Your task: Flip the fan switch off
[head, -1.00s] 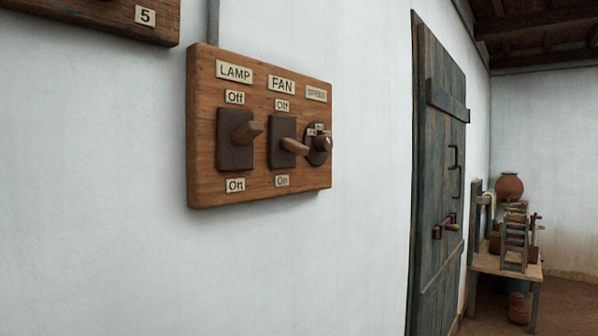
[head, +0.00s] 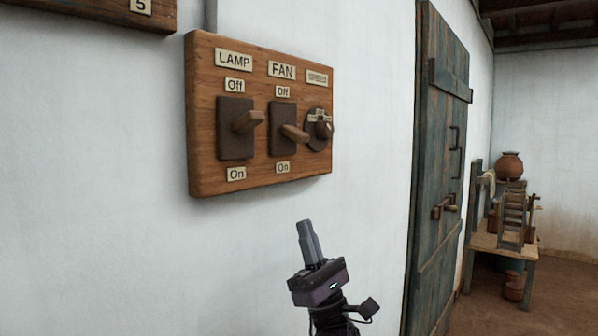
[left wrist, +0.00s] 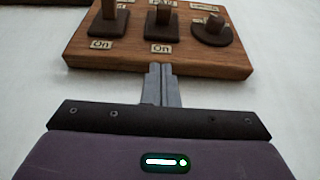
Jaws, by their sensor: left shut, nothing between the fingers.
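The fan switch (head: 294,132) is a wooden lever on a dark plate, in the middle of a wooden switch board (head: 209,181) on the white wall. Its lever tilts downward, toward the On label (head: 283,167); the Off label (head: 283,91) is above. The fan switch also shows in the left wrist view (left wrist: 162,17), its top cut off. My left gripper (head: 305,224) is shut and empty, below the board and apart from the fan switch. In the left wrist view its fingertips (left wrist: 160,67) point at the board's lower edge, under the fan switch. My right gripper is not in view.
The lamp switch (head: 247,121) is left of the fan switch, and a round knob (head: 322,129) is close on its right. A blue-grey door (head: 440,150) stands to the right. Bare wall (head: 120,240) lies below the board.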

